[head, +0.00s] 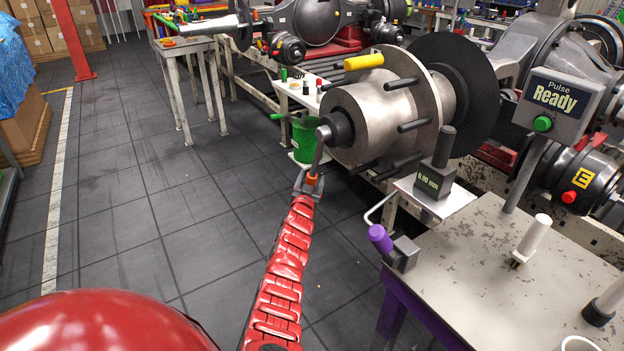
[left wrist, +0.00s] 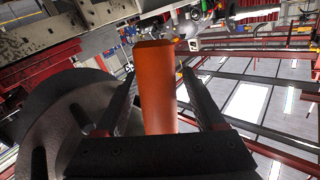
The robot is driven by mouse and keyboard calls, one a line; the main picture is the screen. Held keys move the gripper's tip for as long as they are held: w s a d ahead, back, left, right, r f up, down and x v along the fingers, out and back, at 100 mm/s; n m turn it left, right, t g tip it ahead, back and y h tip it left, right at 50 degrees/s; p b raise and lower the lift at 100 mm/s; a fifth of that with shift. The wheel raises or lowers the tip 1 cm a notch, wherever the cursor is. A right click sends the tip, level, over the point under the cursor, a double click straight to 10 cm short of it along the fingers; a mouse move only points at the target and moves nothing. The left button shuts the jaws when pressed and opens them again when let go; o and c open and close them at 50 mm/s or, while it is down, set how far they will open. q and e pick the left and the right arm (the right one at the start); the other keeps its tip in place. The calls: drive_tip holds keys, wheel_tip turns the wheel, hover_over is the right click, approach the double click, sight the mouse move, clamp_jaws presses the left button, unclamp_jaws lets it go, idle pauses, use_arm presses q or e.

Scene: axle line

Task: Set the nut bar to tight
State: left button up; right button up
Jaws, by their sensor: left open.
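The nut bar (head: 320,151) is a short grey bar with an orange grip, hanging down and slightly left from the dark nut (head: 337,128) at the end of the big grey hub (head: 378,115). My left gripper (head: 310,180) is at the bar's lower end. In the left wrist view the orange grip (left wrist: 155,92) stands between the two dark fingers of my left gripper (left wrist: 159,75). The fingers are open, one on each side, with a gap visible at the right. The bar's tight marking cannot be seen. My right gripper is not in view.
A green bin (head: 305,140) stands just behind the bar. A yellow handle (head: 363,62) and several dark studs project from the hub. At the right are a purple-handled lever (head: 380,238), a small readout (head: 435,178) and a "Pulse Ready" panel (head: 557,100).

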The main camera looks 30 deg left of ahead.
use_arm(q)
drive_tip(key=shift+w, duration=0.15)
clamp_jaws()
idle(0.4)
idle(1.1)
